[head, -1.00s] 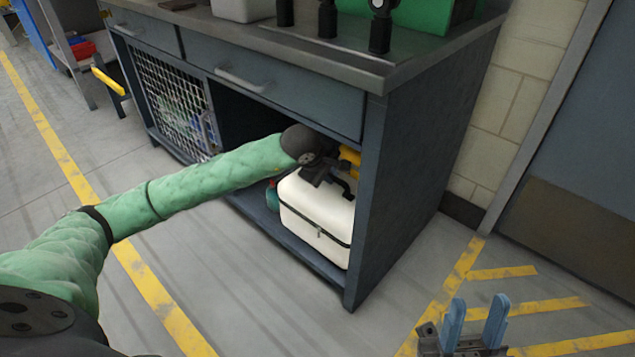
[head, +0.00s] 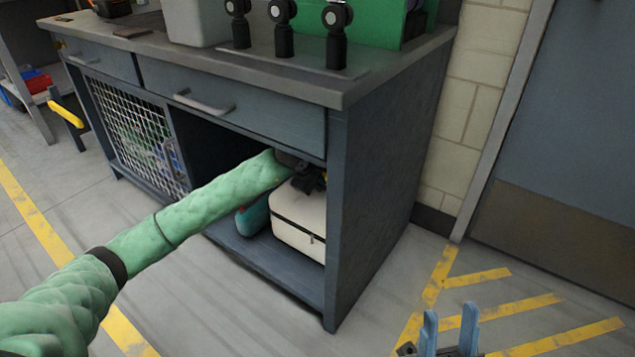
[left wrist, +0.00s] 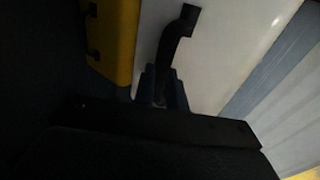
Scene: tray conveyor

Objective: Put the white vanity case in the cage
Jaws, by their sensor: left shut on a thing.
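The white vanity case (head: 298,219) sits upright in the open lower bay of the grey-blue workbench, near its right side panel. Its top and black handle (left wrist: 177,38) show in the left wrist view. My left gripper (head: 308,178) reaches into the bay above the case. In the left wrist view my left gripper (left wrist: 162,90) is shut on the handle. My right gripper (head: 450,335) is at the bottom edge of the head view, away from the bench, its two blue fingers apart with nothing between them. The mesh-fronted cage (head: 135,135) is the bench's left bay.
A teal object (head: 254,216) lies left of the case, and a yellow case (left wrist: 113,40) stands beside it. The bench's right side panel (head: 375,185) and the drawer (head: 240,105) above bound the bay closely. The floor in front is clear.

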